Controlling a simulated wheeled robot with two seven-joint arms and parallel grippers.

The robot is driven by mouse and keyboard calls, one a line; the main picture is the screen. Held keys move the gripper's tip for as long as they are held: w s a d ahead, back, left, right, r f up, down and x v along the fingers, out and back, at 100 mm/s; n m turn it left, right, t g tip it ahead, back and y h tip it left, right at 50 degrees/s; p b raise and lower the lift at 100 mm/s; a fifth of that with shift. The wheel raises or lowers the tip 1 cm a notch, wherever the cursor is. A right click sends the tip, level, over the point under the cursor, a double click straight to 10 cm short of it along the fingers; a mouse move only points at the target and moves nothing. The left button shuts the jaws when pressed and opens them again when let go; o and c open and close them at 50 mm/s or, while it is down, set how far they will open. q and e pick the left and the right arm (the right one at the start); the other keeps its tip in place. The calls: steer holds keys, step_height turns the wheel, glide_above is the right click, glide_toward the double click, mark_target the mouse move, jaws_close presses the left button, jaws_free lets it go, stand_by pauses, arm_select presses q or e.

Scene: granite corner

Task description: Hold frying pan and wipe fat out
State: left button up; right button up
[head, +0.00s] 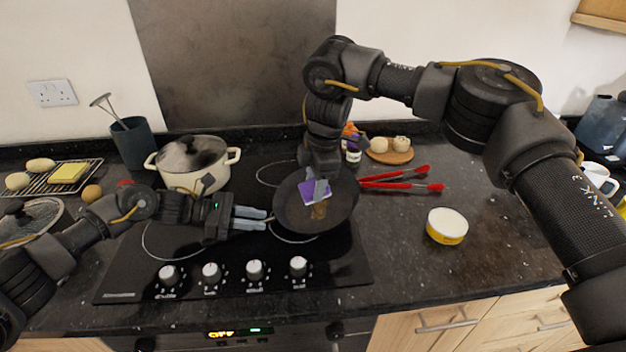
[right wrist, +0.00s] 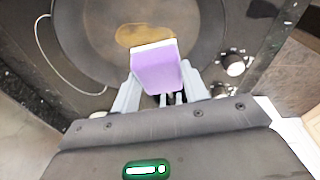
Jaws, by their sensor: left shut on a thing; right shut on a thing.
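The dark frying pan (head: 338,213) rests on the black hob, toward its right side. My left gripper (head: 268,219) is shut at the pan's left side, where the handle is; the fingers hide most of the handle. A purple sponge with a pale edge (head: 311,192) is held by my right gripper (head: 318,183), which points down into the pan. The right wrist view shows the sponge (right wrist: 156,72) between the two fingers. A brown fat patch (head: 319,211) lies on the pan floor beside the sponge; it also shows in the right wrist view (right wrist: 143,35).
A cream lidded pot (head: 193,163) stands behind my left arm. Red tongs (head: 405,180) lie right of the pan. A yellow tub (head: 447,226) stands on the right counter. Control knobs (head: 254,270) line the hob's front. Counter around the tub is clear.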

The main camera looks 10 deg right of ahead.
mark_target(319, 211)
steer(key=shift+w+d+f, duration=0.1)
steer(key=shift+d+f, duration=0.15)
steer(key=shift+f, duration=0.4)
steer(key=shift+w+d+f, duration=0.15)
steer(key=shift+d+f, duration=0.05)
steer(key=shift+f, duration=0.5)
steer(key=shift+w+d+f, duration=0.1)
steer(key=shift+d+f, duration=0.15)
steer(key=shift+f, duration=0.4)
steer(key=shift+w+d+f, duration=0.1)
steer(key=shift+d+f, duration=0.05)
steer(key=shift+f, duration=0.4)
steer(key=shift+d+f, duration=0.15)
steer(key=shift+f, duration=0.35)
steer(key=shift+w+a+r, duration=0.1)
steer(key=shift+w+a, duration=0.3)
steer(key=shift+w, duration=0.45)
steer(key=shift+w+a+r, duration=0.1)
steer(key=shift+w+a, duration=0.3)
steer(key=shift+w, duration=0.4)
steer(key=shift+f, duration=0.2)
